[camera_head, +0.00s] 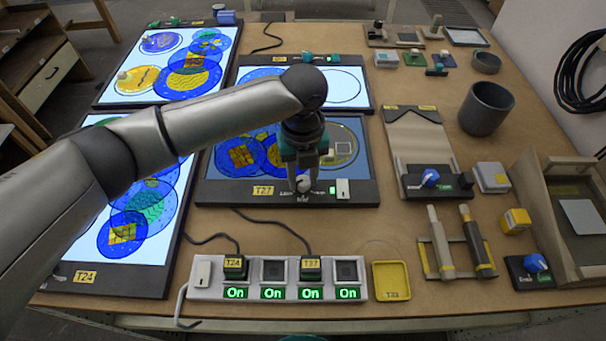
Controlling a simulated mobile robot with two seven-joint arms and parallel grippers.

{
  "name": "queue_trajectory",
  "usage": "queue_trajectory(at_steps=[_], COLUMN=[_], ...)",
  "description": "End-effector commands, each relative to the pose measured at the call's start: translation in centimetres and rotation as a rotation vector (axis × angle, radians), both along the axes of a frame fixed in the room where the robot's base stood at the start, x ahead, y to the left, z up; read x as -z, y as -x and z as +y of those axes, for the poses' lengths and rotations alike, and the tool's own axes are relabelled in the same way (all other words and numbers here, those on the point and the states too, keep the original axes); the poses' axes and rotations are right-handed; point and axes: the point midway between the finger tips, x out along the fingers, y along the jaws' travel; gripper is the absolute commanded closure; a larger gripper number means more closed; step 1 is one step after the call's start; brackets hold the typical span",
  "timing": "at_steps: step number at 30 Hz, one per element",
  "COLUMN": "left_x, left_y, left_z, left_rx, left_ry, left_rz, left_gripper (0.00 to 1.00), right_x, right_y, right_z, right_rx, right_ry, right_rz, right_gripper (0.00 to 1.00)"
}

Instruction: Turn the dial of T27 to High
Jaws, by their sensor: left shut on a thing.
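The T27 light panel (361,150) lies at the middle of the table, with blue and yellow round glass pieces on it. Its surface glows a dimmer grey-blue than the other panels. Its yellow T27 label (263,190) is on the black front edge. The pale dial (303,184) sits on that edge, right of the label, beside a small green light and a white switch (342,189). My left gripper (303,174) points down from above and is shut on the dial. The gripper hides part of the panel, and the dial's setting is too small to read. My right gripper is not in view.
Brighter panels lie left and behind, including T24 (85,277). In front is a power strip (210,290) with green "On" displays and plugs labelled T24 and T37 or T27. A yellow tray (391,281), tool holder (440,262) and grey cup (486,108) stand to the right.

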Motion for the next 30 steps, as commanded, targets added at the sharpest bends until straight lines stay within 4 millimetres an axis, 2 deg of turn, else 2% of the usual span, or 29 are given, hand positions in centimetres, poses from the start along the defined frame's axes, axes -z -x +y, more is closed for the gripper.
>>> queue_trajectory(at_steps=[1,6,19,23,30], left_x=[0.0,0.0,-0.2,-0.3,-0.5], left_y=[0.0,0.0,0.0,0.1,0.1], left_z=[0.0,0.0,0.0,0.0,0.0], left_rx=[0.0,0.0,-0.034,-0.089,-0.271], left_ry=[-0.001,-0.001,0.0,-0.001,-0.002], left_rz=[0.0,0.0,0.003,0.004,0.007], left_gripper=[0.84,1.0,1.0,1.0,1.0], right_x=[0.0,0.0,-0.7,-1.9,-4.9], right_y=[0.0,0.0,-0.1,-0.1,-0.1], right_z=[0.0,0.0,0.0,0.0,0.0], right_rx=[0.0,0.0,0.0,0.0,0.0], right_ry=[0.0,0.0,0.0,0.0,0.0], right_rz=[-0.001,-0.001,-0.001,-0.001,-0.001], right_gripper=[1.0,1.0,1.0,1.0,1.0])
